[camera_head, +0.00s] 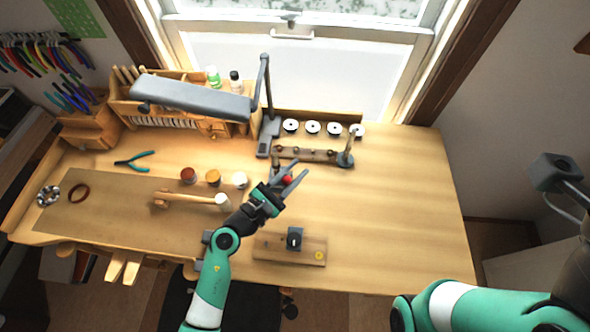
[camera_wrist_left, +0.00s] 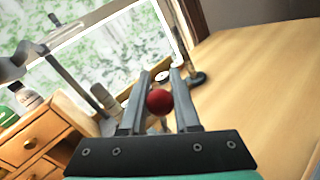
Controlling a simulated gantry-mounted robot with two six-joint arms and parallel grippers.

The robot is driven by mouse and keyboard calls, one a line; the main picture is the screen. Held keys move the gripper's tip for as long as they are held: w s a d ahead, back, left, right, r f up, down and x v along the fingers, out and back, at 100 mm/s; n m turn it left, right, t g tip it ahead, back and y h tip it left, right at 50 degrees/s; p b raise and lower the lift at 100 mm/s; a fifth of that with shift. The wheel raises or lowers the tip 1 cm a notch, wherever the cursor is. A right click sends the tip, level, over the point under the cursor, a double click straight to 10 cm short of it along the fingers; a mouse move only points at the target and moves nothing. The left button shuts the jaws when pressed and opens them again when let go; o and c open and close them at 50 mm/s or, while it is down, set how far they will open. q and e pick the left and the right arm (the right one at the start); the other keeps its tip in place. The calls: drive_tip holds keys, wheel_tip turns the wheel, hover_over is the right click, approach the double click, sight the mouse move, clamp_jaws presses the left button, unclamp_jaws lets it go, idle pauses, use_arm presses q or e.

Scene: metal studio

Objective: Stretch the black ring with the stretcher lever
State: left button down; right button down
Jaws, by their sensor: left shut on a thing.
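A red ball knob (camera_head: 288,179) sits between the fingers of my left gripper (camera_head: 291,175), over the middle of the bench. In the left wrist view the knob (camera_wrist_left: 159,102) is between both grey fingers, and the gripper is shut on it. The rod below the knob is hidden by the gripper. Behind it stands a long low tool with a row of small knobs (camera_head: 305,153) and an upright post at its right end. I cannot surely pick out the black ring. A small grey block (camera_head: 295,238) with a dark round part stands on a wooden board (camera_head: 272,251). My right gripper is not clearly visible.
A grey lamp (camera_head: 195,97) hangs over the back left. White discs (camera_head: 312,127) line the back. A mallet (camera_head: 190,198), several small jars (camera_head: 213,177) and pliers (camera_head: 136,160) lie to the left. The bench's right side (camera_head: 410,210) is clear.

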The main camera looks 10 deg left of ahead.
idle(0.3)
use_arm(q)
drive_tip(key=s+f, duration=0.2)
drive_tip(key=s, duration=0.1)
drive_tip(key=shift+s+f+b, duration=0.2)
drive_tip(key=shift+b, duration=0.2)
drive_tip(key=c, duration=0.6)
unclamp_jaws()
drive_tip(key=shift+s, duration=0.1)
drive_tip(key=v, duration=1.1)
drive_tip(key=shift+s+a, duration=0.1)
drive_tip(key=shift+s, duration=0.15)
